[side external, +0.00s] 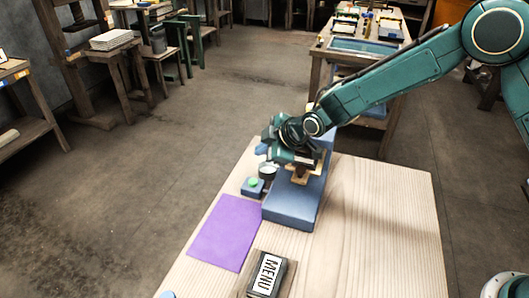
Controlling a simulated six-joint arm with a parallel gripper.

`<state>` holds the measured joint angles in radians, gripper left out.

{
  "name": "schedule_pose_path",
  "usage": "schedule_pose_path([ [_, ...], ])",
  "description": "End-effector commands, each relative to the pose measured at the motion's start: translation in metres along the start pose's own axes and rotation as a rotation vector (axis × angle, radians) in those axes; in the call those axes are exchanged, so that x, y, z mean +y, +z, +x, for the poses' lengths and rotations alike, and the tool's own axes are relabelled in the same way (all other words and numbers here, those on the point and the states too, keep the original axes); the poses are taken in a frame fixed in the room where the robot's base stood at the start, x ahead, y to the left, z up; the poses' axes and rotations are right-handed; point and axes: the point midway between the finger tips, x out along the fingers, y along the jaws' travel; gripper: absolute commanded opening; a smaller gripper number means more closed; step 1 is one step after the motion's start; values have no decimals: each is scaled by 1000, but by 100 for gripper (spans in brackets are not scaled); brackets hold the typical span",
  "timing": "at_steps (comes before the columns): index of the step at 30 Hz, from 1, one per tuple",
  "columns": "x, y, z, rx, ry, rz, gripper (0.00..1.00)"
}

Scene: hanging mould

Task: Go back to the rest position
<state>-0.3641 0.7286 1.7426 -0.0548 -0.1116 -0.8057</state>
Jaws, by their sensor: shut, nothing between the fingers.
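My gripper (290,157) is at the far part of the wooden table (370,230), low over a blue block-shaped stand (292,208). It is shut and holds nothing; its fingertips are small and partly hidden by the wrist. A tan wooden piece (299,178) shows just below the wrist, against the stand. I cannot tell whether my gripper touches it. My arm reaches in from the upper right.
A blue box with a green button (253,185) stands left of the stand. A purple mat (226,232) lies at the left edge. A dark block marked MENU (267,274) lies in front. The table's right side is clear. A workbench (365,48) stands behind.

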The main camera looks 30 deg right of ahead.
Motion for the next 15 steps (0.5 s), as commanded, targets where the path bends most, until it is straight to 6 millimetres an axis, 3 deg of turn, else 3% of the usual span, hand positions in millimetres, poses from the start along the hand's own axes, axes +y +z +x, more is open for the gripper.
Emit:
schedule_pose_path([
  [7,29,5,-66,-43,9,116,0],
  [15,47,19,-145,-100,17,261,0],
])
